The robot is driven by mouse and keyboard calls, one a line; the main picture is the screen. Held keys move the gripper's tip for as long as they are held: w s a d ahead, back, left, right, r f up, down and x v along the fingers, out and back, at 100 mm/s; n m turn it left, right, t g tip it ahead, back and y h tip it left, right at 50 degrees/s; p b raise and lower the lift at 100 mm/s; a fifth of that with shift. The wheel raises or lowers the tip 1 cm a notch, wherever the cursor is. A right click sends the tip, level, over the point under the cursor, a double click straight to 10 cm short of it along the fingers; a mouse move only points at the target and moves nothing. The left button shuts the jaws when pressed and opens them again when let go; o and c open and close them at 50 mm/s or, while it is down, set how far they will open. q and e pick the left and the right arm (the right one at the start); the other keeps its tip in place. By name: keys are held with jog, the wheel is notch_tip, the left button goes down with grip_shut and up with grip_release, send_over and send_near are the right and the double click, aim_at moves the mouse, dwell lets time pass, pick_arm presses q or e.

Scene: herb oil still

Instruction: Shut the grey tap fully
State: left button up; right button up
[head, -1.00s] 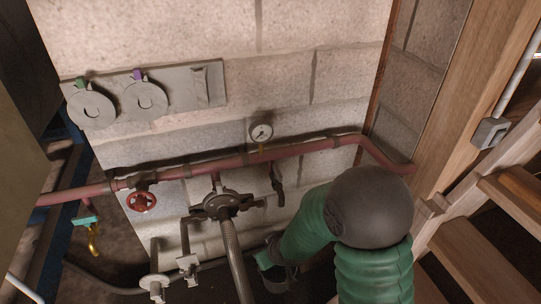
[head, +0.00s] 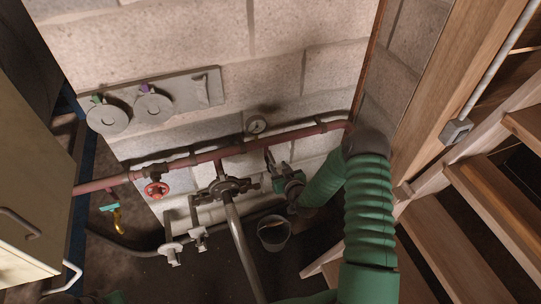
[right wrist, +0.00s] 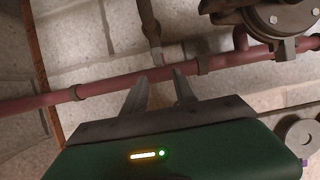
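The grey tap (right wrist: 152,30) is a slim lever-like fitting at the red pipe, to one side of the big round central valve (right wrist: 275,15). In the right wrist view its end is just beyond my right fingertips, roughly in line with the gap between them. My right gripper (right wrist: 160,78) is open, with two dark fingers apart and nothing between them. I cannot tell if they touch the tap. In the head view the right gripper (head: 275,167) is beside the tap and partly covers it.
A grey bucket (head: 273,233) stands on the floor below. Wooden stairs (head: 460,240) are at the right and a cabinet (head: 30,200) at the left.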

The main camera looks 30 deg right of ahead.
aim_at(272, 158)
jog(key=b+x, duration=0.1)
jog(key=x, duration=0.8)
jog(key=shift+w+d+f, duration=0.1)
jog(key=shift+w+f, duration=0.05)
jog(key=shift+w, duration=0.1)
jog(key=shift+w+f, duration=0.1)
jog(key=shift+w, duration=0.35)
jog(key=shift+d, duration=0.1)
grip_shut()
